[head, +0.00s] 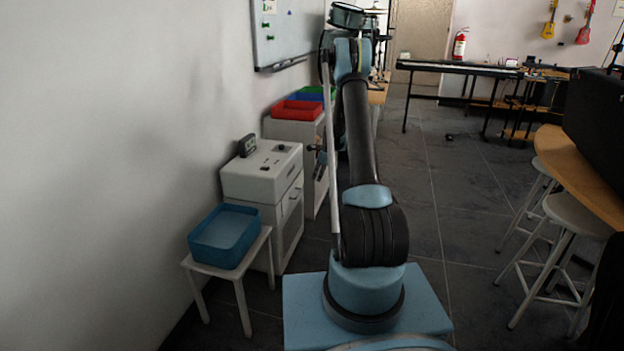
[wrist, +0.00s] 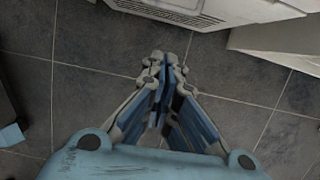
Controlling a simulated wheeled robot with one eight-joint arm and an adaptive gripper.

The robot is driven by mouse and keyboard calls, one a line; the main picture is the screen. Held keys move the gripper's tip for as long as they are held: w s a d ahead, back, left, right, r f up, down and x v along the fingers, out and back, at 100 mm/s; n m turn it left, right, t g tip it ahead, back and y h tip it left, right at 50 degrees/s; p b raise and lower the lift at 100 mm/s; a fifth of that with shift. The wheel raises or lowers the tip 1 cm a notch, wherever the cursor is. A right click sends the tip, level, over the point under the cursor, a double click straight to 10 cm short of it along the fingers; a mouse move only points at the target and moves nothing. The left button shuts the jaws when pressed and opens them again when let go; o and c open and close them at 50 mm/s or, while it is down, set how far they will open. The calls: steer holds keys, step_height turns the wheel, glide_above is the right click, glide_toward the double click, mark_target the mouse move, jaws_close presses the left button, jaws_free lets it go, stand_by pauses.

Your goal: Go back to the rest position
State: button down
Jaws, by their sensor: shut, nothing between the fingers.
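My gripper (wrist: 163,62) shows in the wrist view, with its fingers together and nothing between them. It points down over bare dark floor tiles.
Along the left wall stand a stool with a blue bin (head: 225,235), a white cabinet (head: 262,172) with a small dark device (head: 247,145), and red (head: 297,110) and blue trays behind. White stools (head: 572,215) and a wooden table (head: 590,165) stand right. The floor between is clear.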

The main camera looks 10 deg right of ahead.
steer(key=s+r+n, duration=0.3)
steer(key=s+r, duration=0.2)
steer(key=r, duration=0.4)
steer(key=s+r+n, duration=0.2)
steer(key=s+r, duration=0.4)
steer(key=r, duration=0.2)
steer(key=s+r+n+h, duration=0.1)
steer(key=s+r+n, duration=0.3)
steer(key=s, duration=0.5)
steer(key=s+r+n+h, duration=0.1)
steer(key=s+r+n, duration=0.1)
steer(key=s+r, duration=0.55)
steer(key=s+n, duration=0.5)
steer(key=s, duration=1.2)
steer(key=s+f+n, duration=0.3)
steer(key=s, duration=0.4)
steer(key=s+d+f+n+t+h, duration=0.1)
steer(key=s+f+n, duration=0.2)
steer(key=s, duration=0.5)
steer(key=shift+s+f+n, duration=0.25)
steer(key=shift+f+n, duration=0.05)
steer(key=shift+f, duration=0.1)
steer(key=shift+w+f, duration=0.2)
steer(key=shift+w, duration=0.25)
steer(key=c, duration=2.4)
jaws_free()
